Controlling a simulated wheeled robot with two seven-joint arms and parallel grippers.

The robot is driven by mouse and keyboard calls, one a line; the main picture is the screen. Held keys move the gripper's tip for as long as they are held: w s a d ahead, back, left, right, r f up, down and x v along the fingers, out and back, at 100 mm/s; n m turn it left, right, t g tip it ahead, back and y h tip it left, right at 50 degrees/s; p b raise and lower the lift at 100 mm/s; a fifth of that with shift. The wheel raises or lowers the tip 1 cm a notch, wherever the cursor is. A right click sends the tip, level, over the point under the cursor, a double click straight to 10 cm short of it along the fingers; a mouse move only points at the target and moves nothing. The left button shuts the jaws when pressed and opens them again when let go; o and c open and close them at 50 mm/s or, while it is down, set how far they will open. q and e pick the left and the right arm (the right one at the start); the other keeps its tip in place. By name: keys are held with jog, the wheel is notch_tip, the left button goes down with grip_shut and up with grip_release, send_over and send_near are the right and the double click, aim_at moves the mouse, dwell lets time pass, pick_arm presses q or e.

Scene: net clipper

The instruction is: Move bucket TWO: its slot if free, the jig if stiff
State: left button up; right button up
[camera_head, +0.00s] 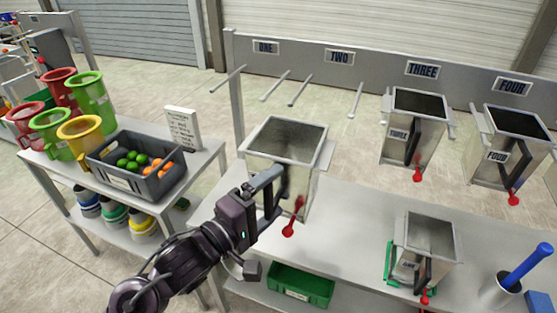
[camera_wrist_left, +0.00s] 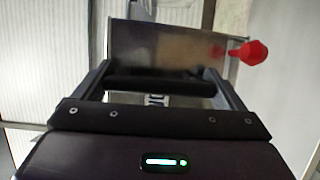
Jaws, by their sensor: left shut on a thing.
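A grey metal bucket (camera_head: 318,172) with a red knob (camera_head: 289,230) is in my left gripper (camera_head: 277,190), upright and apparently above the table's left end. My left gripper is shut on its dark handle (camera_wrist_left: 158,82). The gripper hides most of its label; only part of a letter shows in the left wrist view, so I cannot read it. The rails under the signs ONE (camera_head: 266,47) and TWO (camera_head: 339,57) are empty. A smaller-looking bucket (camera_head: 427,233), its label seemingly ONE, sits in a green frame (camera_head: 389,262), probably the jig. My right gripper is not in view.
Buckets THREE (camera_head: 428,130) and FOUR (camera_head: 515,150) hang at the right rails. A blue-handled tool in a cup (camera_head: 498,293) stands front right. A side table (camera_head: 190,150) holds coloured pitchers and a fruit crate (camera_head: 165,183). A green bin (camera_head: 300,287) sits below.

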aim_at(287, 166)
pick_arm(q)
jog(key=r, duration=0.2)
jog(key=d+r+p, duration=0.1)
jog(key=shift+w+r+m+g+h, duration=0.15)
jog(key=shift+w+m+g+h, duration=0.1)
jog(key=shift+m+g+h, duration=0.15)
jog(key=shift+w+d, duration=0.1)
jog(key=shift+d, duration=0.05)
jog(key=shift+w+d+b, duration=0.3)
jog(key=shift+w+b, duration=0.15)
jog(key=shift+w, duration=0.05)
jog(key=w, duration=0.2)
jog(key=w+d+b, duration=0.1)
jog(key=shift+w, duration=0.35)
jog(key=shift+w+d+b, duration=0.35)
jog(key=shift+w+b, duration=0.15)
jog(key=shift+w, duration=0.3)
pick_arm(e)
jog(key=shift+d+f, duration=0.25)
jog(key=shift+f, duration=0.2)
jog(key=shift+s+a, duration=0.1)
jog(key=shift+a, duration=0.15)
